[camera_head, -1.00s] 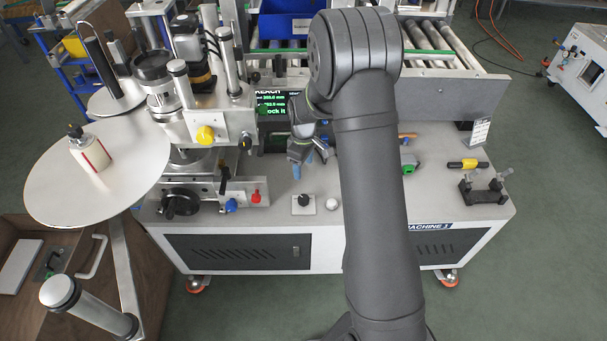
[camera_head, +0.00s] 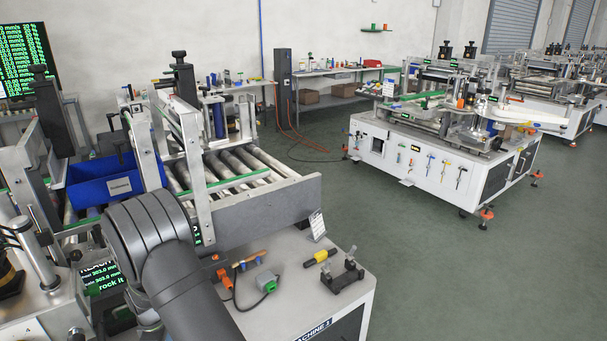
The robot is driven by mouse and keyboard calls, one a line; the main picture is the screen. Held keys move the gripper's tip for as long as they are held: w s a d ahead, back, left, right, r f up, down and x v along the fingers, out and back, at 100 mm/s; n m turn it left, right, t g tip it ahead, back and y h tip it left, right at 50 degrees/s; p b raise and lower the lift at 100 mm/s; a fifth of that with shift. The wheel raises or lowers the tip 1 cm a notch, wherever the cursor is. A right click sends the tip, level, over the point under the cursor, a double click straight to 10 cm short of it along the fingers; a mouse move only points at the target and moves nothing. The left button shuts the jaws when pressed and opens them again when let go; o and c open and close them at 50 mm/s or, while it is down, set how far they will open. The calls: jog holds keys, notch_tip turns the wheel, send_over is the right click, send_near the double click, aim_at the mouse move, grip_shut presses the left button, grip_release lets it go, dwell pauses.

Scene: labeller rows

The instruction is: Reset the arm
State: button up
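My arm's dark grey link (camera_head: 180,268) rises at the lower left in the head view, in front of the labelling machine's screen (camera_head: 105,278). My gripper does not show in this view; the arm itself or the frame edge hides it. The machine's grey worktop (camera_head: 300,312) extends to the right of my arm.
On the worktop are a yellow-and-black tool (camera_head: 320,257), a black fixture (camera_head: 343,275), a green-grey connector (camera_head: 267,282) and a small sign (camera_head: 317,225). A roller conveyor (camera_head: 245,170) with a blue bin (camera_head: 112,180) stands behind. Another labelling machine (camera_head: 425,160) stands right, across open floor.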

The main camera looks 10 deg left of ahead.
notch_tip(320, 180, down, 11)
jog(key=shift+r, duration=0.15)
jog(key=shift+r, duration=0.1)
dwell(0.4)
notch_tip(320, 180, up, 17)
notch_tip(320, 180, down, 17)
jog(key=shift+f, duration=0.15)
jog(key=m, duration=0.3)
jog(key=shift+m, duration=0.4)
jog(key=m, duration=0.4)
jog(key=shift+m, duration=0.3)
jog(key=m, duration=0.4)
jog(key=shift+m, duration=2.1)
